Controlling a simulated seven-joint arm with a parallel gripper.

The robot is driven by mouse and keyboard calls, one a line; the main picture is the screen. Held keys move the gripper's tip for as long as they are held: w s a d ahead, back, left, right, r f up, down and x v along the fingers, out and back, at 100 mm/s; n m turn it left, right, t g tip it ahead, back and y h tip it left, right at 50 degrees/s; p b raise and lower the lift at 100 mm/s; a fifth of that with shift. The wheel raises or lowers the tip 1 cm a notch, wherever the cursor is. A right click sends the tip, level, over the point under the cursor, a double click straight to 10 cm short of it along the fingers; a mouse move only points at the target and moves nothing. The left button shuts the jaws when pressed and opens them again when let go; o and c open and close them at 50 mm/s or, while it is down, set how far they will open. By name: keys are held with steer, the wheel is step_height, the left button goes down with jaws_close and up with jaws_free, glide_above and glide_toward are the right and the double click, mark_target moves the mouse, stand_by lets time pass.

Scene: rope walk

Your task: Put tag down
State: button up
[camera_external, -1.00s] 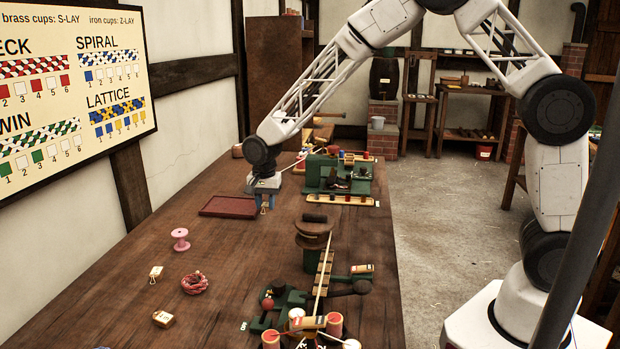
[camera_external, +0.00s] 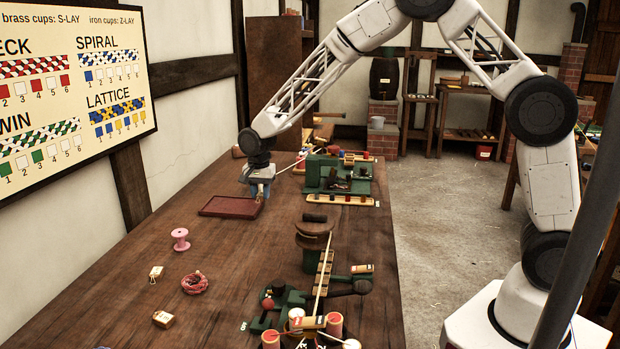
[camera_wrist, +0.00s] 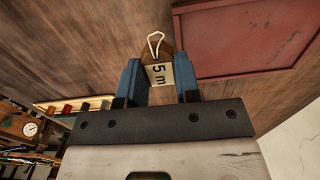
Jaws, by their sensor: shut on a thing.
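The tag (camera_wrist: 160,74) is a small block with a cream face marked "5 m" and a white string loop at its end. My gripper (camera_wrist: 160,80) is shut on it, with one blue finger on each side in the wrist view. In the external view my gripper (camera_external: 261,190) is low over the table, just behind and to the right of the red tray (camera_external: 230,207). The tag shows there only as a small light patch between the fingertips. Whether the tag touches the table I cannot tell.
A green machine (camera_external: 338,177) with a row of cups stands to the right of my gripper. Bare table lies between the tray and the near rope machine (camera_external: 290,300).

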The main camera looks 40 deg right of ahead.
glide_above(227, 203)
steer(key=shift+s+d+f, duration=0.15)
steer(key=shift+s+f, duration=0.15)
steer(key=shift+f, duration=0.4)
steer(key=shift+w, duration=0.15)
stand_by(0.3)
steer(key=shift+w+f, duration=0.1)
steer(key=shift+w, duration=0.1)
steer(key=shift+f, duration=1.7)
steer(key=shift+f, duration=0.2)
steer(key=o, duration=0.9)
steer(key=shift+r, duration=0.2)
step_height(227, 203, up, 12)
